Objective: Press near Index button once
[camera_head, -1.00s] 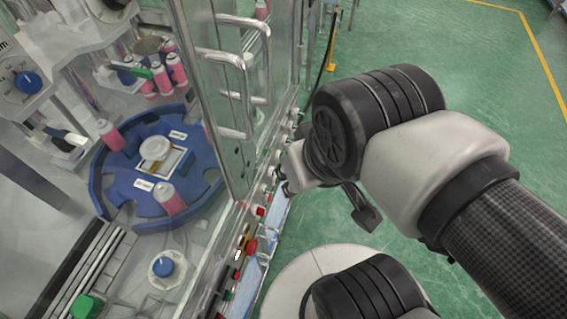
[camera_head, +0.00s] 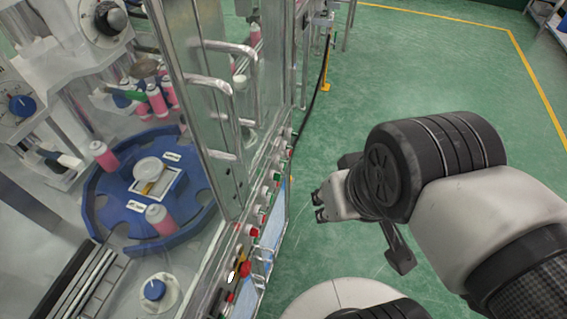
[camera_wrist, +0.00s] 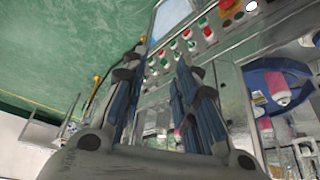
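A row of red, green and white buttons (camera_head: 265,190) runs along the front edge of the glass-walled machine. The button panel (camera_wrist: 209,52) also shows in the wrist view, at the top, beyond my fingers. I cannot read the labels, so I cannot tell which one is the near Index button. My gripper (camera_head: 319,207) is to the right of the panel, over the green floor, apart from the buttons. In the wrist view my gripper (camera_wrist: 158,65) has its two fingers apart, with nothing between them.
A red mushroom button (camera_head: 244,268) sits near the panel's near end. Metal door handles (camera_head: 222,88) stick out above the panel. Behind the glass is a blue rotary table (camera_head: 105,205) with pink cans (camera_head: 160,219). Green floor (camera_head: 440,75) lies clear to the right.

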